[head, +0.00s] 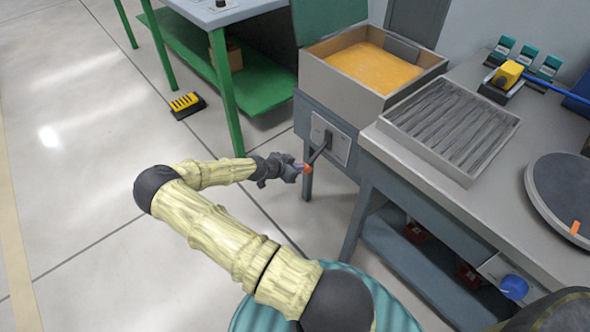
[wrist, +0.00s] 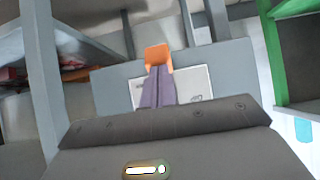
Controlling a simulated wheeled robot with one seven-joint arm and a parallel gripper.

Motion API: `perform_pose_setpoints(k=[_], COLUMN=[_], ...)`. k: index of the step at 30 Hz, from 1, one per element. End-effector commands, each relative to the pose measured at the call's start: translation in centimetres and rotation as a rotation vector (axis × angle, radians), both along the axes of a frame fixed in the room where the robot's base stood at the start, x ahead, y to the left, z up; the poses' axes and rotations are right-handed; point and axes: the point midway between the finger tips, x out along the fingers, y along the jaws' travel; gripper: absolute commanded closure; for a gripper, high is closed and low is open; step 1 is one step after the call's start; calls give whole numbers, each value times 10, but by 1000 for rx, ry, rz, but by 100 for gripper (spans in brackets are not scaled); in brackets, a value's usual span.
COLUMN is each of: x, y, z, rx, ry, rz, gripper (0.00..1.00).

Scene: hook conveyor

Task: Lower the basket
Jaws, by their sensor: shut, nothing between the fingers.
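A grey open-topped tank (head: 322,75) with orange-yellow contents (head: 370,66) stands beyond my arm; I cannot make out a separate basket in it. On its front is a pale plate (head: 340,150) with a dark lever (head: 320,151) that slants down to an orange knob (head: 308,169). My gripper (head: 298,171) is shut and empty, its fingertips right at the knob. In the wrist view the closed purple-grey fingers (wrist: 159,88) point at the orange knob (wrist: 158,56); I cannot tell whether they touch.
A grey bench (head: 420,163) on the right holds a ridged tray (head: 503,137), a dark round disc (head: 565,195) and a yellow device (head: 507,74). A green-legged table (head: 228,105) stands behind on the left. A yellow-black box (head: 186,104) lies on the floor. The left floor is clear.

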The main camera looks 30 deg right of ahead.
Motion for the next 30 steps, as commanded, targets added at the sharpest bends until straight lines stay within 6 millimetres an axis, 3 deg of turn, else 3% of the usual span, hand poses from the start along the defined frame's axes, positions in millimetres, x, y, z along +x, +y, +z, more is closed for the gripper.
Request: perform_pose_setpoints(k=[1, 18, 23, 29, 30], x=[-1, -3, -4, -6, -7], y=[-1, -2, 4, 20, 27], z=[-7, -10, 3, 38, 36], rx=[4, 7, 6, -1, -2], ry=[2, 4, 2, -5, -4], rz=[-4, -8, -8, -10, -9], gripper=[100, 100, 100, 100, 100])
